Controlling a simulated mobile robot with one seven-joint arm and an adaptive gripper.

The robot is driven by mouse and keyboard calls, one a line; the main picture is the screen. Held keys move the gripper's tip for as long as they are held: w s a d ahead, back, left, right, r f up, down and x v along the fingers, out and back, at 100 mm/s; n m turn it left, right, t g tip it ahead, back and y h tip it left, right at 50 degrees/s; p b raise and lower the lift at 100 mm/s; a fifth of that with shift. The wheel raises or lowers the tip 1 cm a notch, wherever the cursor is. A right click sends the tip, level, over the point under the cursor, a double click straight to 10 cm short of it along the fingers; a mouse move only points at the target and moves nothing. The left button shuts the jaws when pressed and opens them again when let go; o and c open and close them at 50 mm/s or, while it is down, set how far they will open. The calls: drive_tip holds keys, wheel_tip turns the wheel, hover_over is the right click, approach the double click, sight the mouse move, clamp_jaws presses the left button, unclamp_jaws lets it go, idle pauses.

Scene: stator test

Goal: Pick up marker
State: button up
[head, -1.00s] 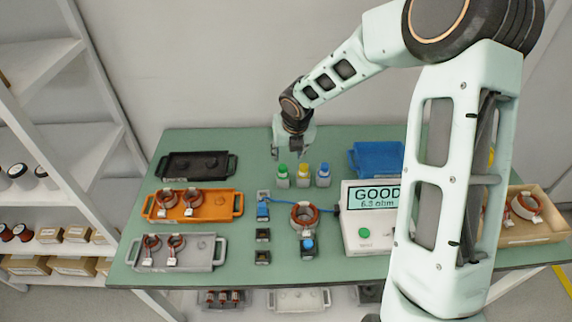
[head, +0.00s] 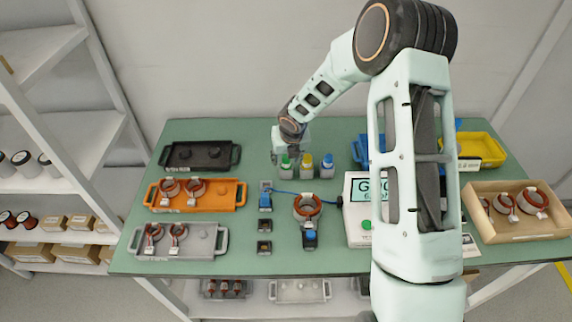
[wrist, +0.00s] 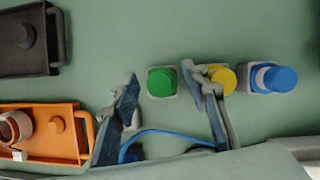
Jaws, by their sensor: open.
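Three small markers stand in a row in grey holders near the back middle of the table: green-capped (head: 286,163), yellow-capped (head: 306,164) and blue-capped (head: 327,165). In the wrist view the green cap (wrist: 162,82) shows between the tips of my gripper (wrist: 160,80). The yellow cap (wrist: 222,78) is partly behind the right finger, and the blue cap (wrist: 277,79) is farther right. In the head view my gripper (head: 291,143) hangs just behind and above the green marker. It is open and empty; its height over the cap is hard to judge.
A black tray (head: 200,157), an orange tray (head: 226,194) and a grey tray (head: 205,243) lie on the left. A blue cable (wrist: 170,133) runs to the meter (head: 357,232). A blue bin (head: 359,152), yellow bin (head: 480,147) and wooden box (head: 520,235) stand right.

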drive_tip(key=shift+f, duration=0.1)
clamp_jaws()
idle(0.3)
